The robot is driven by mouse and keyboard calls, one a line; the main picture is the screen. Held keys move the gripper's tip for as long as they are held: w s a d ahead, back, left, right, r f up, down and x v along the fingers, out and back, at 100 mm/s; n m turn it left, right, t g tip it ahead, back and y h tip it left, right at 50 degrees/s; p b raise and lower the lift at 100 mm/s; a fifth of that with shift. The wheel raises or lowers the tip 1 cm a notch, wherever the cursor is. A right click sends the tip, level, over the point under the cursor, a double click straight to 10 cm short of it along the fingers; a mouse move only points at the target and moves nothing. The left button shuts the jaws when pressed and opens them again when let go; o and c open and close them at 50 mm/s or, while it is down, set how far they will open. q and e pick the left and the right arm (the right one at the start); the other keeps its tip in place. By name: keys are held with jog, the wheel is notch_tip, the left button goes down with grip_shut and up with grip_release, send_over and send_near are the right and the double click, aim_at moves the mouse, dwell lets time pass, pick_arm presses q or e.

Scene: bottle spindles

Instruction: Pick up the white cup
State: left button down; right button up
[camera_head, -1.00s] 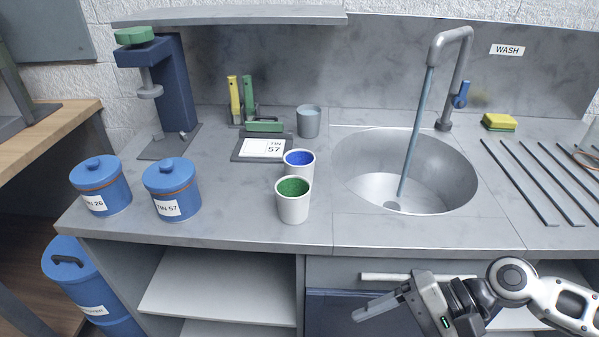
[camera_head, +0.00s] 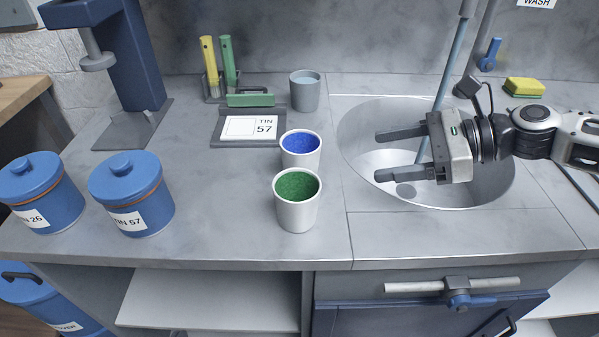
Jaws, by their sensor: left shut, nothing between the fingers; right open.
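Two white cups stand upright on the grey counter, left of the sink. The front white cup (camera_head: 296,216) holds green contents, and the white cup behind it (camera_head: 301,160) holds blue contents. They stand close together, the front one overlapping the other in view. My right gripper (camera_head: 400,153) comes in from the right over the sink. Its two fingers point left and are spread apart with nothing between them. It is to the right of both cups and apart from them. My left gripper is not in view.
A grey cup (camera_head: 305,92) stands behind. A sign reading TIN 57 (camera_head: 247,128) lies left of the cups. Blue tins (camera_head: 131,200) (camera_head: 39,196) stand at left, near a blue press (camera_head: 139,60). The sink (camera_head: 430,200) and its tap stream are at right. The counter front of the cups is clear.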

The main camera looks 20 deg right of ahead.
aim_at(310, 164)
jog(key=x, duration=1.4)
jog(key=shift+a+r, duration=0.1)
jog(key=shift+r, duration=0.1)
jog(key=c, duration=0.7)
